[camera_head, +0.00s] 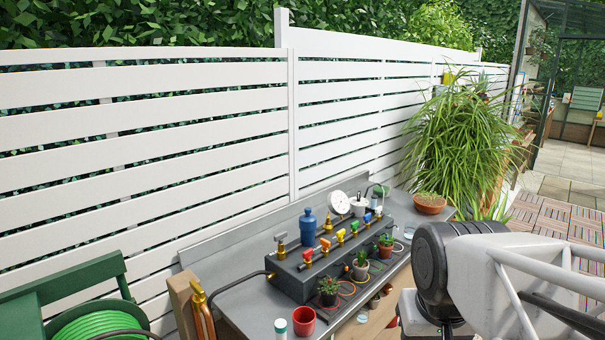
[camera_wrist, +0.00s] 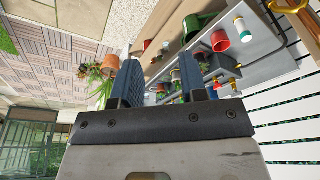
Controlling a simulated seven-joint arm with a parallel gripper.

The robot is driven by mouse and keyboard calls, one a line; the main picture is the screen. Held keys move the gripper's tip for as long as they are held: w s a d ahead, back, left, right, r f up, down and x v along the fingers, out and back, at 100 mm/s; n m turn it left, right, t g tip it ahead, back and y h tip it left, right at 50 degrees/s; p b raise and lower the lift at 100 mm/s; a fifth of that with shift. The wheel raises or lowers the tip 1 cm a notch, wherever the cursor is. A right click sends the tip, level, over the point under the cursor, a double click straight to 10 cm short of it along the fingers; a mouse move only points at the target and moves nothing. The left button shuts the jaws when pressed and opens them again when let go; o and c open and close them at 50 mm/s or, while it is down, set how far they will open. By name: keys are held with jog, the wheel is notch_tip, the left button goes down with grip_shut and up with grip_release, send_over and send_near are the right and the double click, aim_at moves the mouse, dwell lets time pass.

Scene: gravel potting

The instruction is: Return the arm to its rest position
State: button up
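My gripper (camera_wrist: 161,78) shows in the wrist view with its two dark ribbed fingers apart. No object is held between them; the bench with its pots shows beyond the gap, at some distance. In the head view my arm (camera_head: 433,262) stands at the lower right, in front of the bench's right end. I cannot make out the gripper's fingers in the head view.
The grey bench (camera_head: 238,303) carries a dark manifold block with coloured valves, a blue bottle (camera_head: 308,228), small potted plants, an empty red pot (camera_head: 303,321) and a white-capped bottle (camera_head: 280,329). A white slatted fence (camera_head: 220,131) runs behind. A green hose reel (camera_head: 95,325) stands at left.

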jog(key=shift+s+d+f, duration=0.1)
jog(key=shift+s+f, duration=0.2)
jog(key=shift+s, duration=0.3)
jog(key=shift+s+d+f, duration=0.1)
jog(key=shift+s+f, duration=0.15)
jog(key=shift+s, duration=0.3)
